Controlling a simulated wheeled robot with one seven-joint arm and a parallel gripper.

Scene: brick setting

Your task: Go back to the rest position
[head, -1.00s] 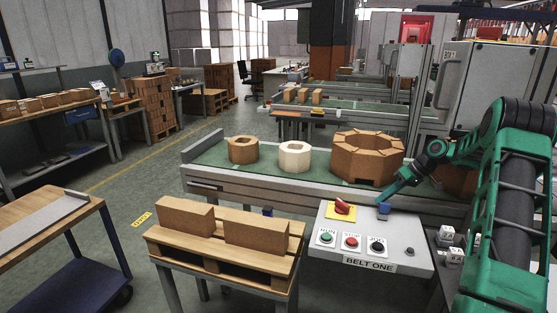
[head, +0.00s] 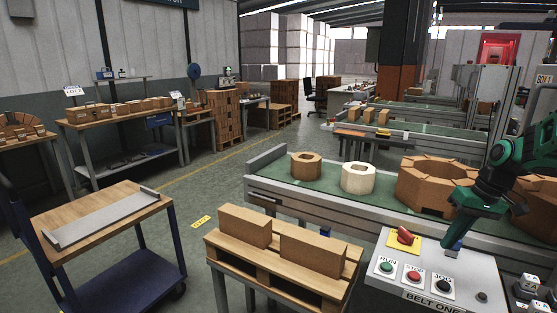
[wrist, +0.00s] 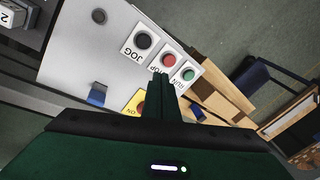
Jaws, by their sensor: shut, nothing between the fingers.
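My gripper (head: 459,236) is shut and empty above the back of the grey control panel (head: 470,270). In the wrist view the shut fingers of my gripper (wrist: 161,80) show over the panel, close to the red STOP button (wrist: 169,60) and green RUN button (wrist: 188,74). The black JOG button (wrist: 143,40) is beside them. A red knob on a yellow plate (head: 404,237) is left of the gripper in the head view. A small blue part (head: 453,249) sits on the panel just below the gripper; whether they touch cannot be told.
Behind the panel is a conveyor (head: 275,177) with brown and cream octagonal blocks. A pallet (head: 225,243) with two bricks stands left of the panel. A blue cart (head: 65,220) is at left. Open floor lies between cart and pallet.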

